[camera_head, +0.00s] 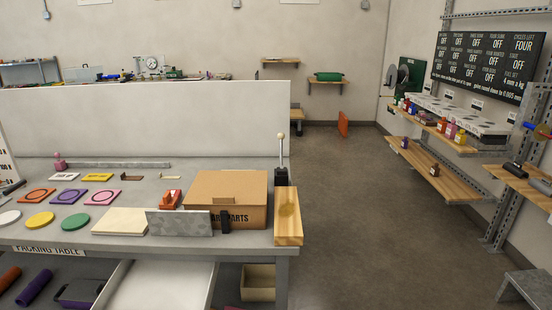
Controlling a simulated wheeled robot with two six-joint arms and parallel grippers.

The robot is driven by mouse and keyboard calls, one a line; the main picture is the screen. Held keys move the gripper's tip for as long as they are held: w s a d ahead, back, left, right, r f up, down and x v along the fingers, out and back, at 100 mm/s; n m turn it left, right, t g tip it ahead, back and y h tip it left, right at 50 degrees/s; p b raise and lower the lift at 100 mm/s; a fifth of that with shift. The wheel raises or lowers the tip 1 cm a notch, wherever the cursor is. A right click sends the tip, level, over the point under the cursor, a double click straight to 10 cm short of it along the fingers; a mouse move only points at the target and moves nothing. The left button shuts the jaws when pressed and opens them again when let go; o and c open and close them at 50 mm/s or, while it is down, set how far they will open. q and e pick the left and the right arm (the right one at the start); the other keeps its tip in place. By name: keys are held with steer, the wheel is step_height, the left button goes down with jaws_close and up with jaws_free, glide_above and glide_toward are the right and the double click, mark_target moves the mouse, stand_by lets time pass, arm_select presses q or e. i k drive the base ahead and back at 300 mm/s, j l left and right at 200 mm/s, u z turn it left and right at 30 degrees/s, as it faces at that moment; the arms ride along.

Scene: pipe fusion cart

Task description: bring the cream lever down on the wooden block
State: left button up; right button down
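A thin lever (281,152) with a cream round knob stands upright on a dark base (281,177) at the right end of the packing table. A long wooden block (288,217), with a darker patch on top, lies along the table's right edge, in front of the lever's base. The lever points up, and its knob is well above the block, apart from it. Neither of my grippers is in view.
The floor right of the table (370,220) is clear.

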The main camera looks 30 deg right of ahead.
mark_target(281, 171)
steer(key=i+l, duration=0.65)
steer(key=i, duration=0.05)
